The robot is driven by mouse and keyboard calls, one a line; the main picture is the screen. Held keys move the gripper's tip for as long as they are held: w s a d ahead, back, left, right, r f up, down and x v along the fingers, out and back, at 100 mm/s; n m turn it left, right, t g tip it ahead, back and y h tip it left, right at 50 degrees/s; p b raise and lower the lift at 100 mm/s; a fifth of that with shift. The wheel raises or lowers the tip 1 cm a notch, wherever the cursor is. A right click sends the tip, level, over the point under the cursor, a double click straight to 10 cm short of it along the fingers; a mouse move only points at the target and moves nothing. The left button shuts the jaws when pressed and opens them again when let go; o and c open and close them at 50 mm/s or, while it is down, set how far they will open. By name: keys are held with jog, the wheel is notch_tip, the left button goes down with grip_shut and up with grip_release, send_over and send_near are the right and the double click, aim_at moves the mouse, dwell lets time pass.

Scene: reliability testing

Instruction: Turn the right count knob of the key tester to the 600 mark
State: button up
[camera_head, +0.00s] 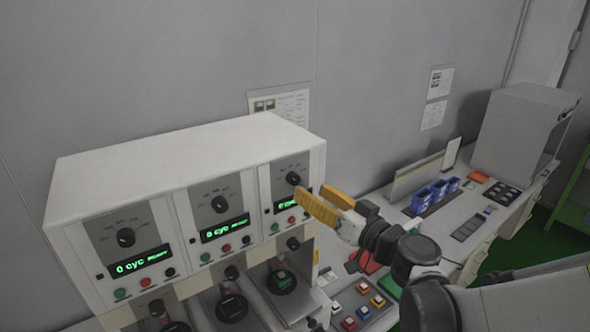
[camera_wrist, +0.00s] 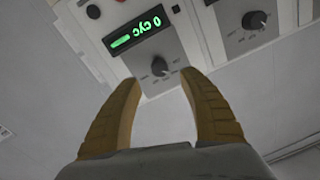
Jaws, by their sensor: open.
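The key tester (camera_head: 150,165) is a white cabinet with three panels side by side. Its right count knob (camera_head: 293,178) is black and sits above a green display (camera_head: 284,204) that one of my fingers partly covers. In the wrist view this right knob (camera_wrist: 160,67) appears below the display reading "0 cyc", which is upside down. My gripper (camera_head: 311,200) has yellow fingers, is open and empty, and is close in front of the right panel. In the wrist view the knob lies just beyond the gap between my fingertips (camera_wrist: 160,79), apart from both. The mark it points to is too small to read.
The middle knob (camera_head: 219,204) and left knob (camera_head: 126,237) sit above displays reading "0 cyc". Coloured buttons are under each display. A control box with coloured buttons (camera_head: 362,303) stands below my gripper. Blue holders (camera_head: 437,191) and a grey box (camera_head: 517,130) are farther right.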

aim_at(296, 181)
jog(key=x, duration=0.7)
jog(key=shift+w, duration=0.2)
jog(key=shift+c, duration=0.3)
jog(key=shift+s, duration=0.1)
grip_shut()
